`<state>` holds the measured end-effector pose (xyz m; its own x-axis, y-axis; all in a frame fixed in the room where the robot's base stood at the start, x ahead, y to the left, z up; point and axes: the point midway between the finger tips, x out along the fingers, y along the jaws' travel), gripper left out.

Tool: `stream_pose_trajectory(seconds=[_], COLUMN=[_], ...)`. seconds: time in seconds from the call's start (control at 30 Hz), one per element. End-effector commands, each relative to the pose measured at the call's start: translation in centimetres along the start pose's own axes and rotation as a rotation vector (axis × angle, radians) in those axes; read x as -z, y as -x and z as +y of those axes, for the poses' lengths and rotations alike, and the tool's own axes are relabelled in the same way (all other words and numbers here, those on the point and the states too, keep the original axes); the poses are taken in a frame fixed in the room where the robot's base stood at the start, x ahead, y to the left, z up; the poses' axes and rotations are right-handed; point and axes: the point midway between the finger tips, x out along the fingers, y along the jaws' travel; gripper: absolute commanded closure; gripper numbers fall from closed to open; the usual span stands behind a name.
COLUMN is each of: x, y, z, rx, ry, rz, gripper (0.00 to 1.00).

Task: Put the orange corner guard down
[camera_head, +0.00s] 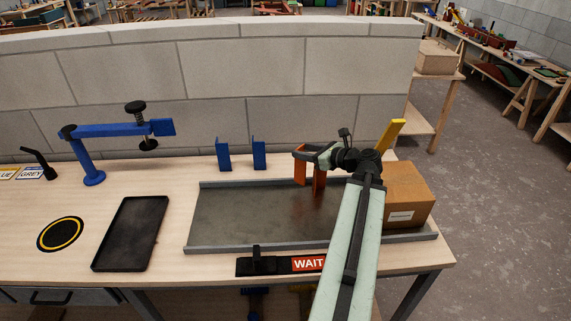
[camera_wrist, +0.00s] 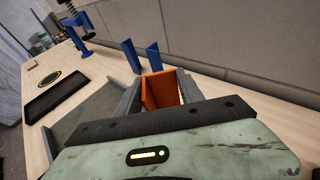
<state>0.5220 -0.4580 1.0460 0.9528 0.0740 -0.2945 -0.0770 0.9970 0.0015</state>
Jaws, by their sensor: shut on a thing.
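The orange corner guard (camera_head: 318,181) is in my gripper (camera_head: 308,158), above the right part of the grey metal tray (camera_head: 225,246) in the head view. In the wrist view my gripper (camera_wrist: 160,98) is shut on the orange corner guard (camera_wrist: 160,90), which sits between the two grey fingers. The guard's lower end is seen against the tray; I cannot tell whether it touches it. Part of the guard is hidden behind the fingers and arm.
A cardboard box (camera_head: 407,190) stands at the tray's right end. Two blue brackets (camera_head: 241,155) stand behind the tray by the block wall. A black tray (camera_head: 131,233), a ringed disc (camera_head: 61,234) and a blue clamp (camera_head: 95,155) are left. A WAIT strip (camera_head: 305,263) lies in front.

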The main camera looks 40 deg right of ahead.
Motion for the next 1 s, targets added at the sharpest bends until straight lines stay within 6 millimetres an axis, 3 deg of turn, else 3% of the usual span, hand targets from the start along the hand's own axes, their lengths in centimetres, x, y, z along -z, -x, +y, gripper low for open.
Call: stream_pose_trajectory(seconds=[0.5,0.9,1.0], x=[-1.9,-2.3,0.0], y=[-10.3,-12.3,-12.9], z=[-8.0,-9.6,-9.4], rx=[-0.001,0.001,0.001], ry=[0.0,0.0,0.0], rz=[0.0,0.0,0.0], gripper=[1.0,1.0,1.0])
